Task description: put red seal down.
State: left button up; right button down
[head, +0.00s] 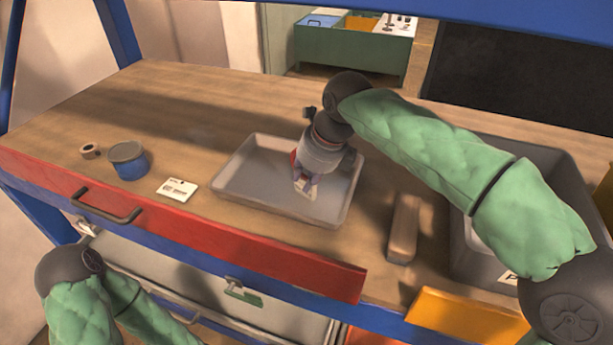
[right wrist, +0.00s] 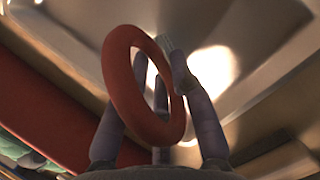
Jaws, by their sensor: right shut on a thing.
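The red seal (right wrist: 118,88) is a thick red ring, held tilted in the fingers of my right gripper (right wrist: 165,75). In the head view my right gripper (head: 305,184) points down over the shallow grey metal tray (head: 245,180). Only a small red bit of the seal (head: 294,157) shows there beside the gripper; the rest is hidden. The tray also shows behind the ring in the right wrist view (right wrist: 285,60). I cannot tell whether the seal touches the tray. My left arm is at the lower left, with its gripper out of view.
A blue tin (head: 129,165), a small tape roll (head: 90,151) and a white card (head: 177,190) stand left of the tray on the wooden bench (head: 180,105). A brown block (head: 403,230) and a grey bin (head: 480,262) are to the right. The bench's back left is clear.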

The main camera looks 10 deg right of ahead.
jog(key=c, duration=1.1)
grip_release()
jog(key=shift+f, duration=0.1)
jog(key=p+v, duration=0.4)
jog(key=v, duration=0.8)
jog(key=shift+a, duration=0.1)
